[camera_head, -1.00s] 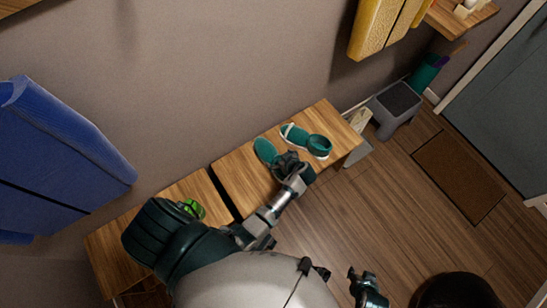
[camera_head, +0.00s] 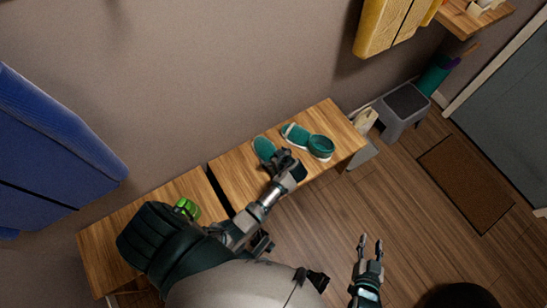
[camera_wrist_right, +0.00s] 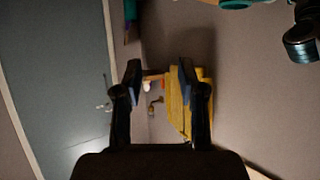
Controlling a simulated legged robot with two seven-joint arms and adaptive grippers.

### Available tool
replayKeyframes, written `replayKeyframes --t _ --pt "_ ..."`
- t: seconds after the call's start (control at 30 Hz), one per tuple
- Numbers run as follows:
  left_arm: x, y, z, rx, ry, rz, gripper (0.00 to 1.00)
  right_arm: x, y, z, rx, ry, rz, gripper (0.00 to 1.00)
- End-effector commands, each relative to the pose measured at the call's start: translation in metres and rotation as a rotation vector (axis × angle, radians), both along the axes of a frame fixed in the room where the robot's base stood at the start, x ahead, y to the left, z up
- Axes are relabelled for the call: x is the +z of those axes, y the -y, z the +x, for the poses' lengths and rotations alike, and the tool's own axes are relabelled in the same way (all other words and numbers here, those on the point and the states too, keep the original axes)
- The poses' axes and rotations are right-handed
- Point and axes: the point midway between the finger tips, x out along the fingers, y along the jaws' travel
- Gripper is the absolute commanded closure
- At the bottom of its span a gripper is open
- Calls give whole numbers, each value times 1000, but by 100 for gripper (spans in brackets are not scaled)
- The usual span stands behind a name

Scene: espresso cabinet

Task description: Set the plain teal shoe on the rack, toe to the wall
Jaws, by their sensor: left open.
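The plain teal shoe (camera_head: 264,147) lies on the wooden rack (camera_head: 237,172), with its visible end towards the wall. My left gripper (camera_head: 285,162) is open over its near end and hides that part; I cannot tell whether they touch.
A green object (camera_head: 187,208) is on the left rack section, past a dark gap. A grey step stool (camera_head: 403,106) stands right of the rack. Yellow (camera_head: 385,25) and blue (camera_head: 55,145) garments hang on the wall. The floor by the brown mat (camera_head: 465,183) is clear.

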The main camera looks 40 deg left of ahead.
Motion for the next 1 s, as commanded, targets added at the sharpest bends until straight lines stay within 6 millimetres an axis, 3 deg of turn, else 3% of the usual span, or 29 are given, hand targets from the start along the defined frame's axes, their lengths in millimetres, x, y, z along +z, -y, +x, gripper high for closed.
replayKeyframes --t 0.17,0.47,0.8,1.0 --pt "1 -1 0 0 1 -1 0 1 -1 0 0 1 -1 60" --pt "0 -1 0 1 1 0 70 0 -1 1 0 -2 0 60" --pt "2 -3 1 1 -2 0 71 0 0 1 -1 -13 -3 60" --pt "13 -12 5 -1 2 0 71 -13 7 -17 -4 -131 -36 60"
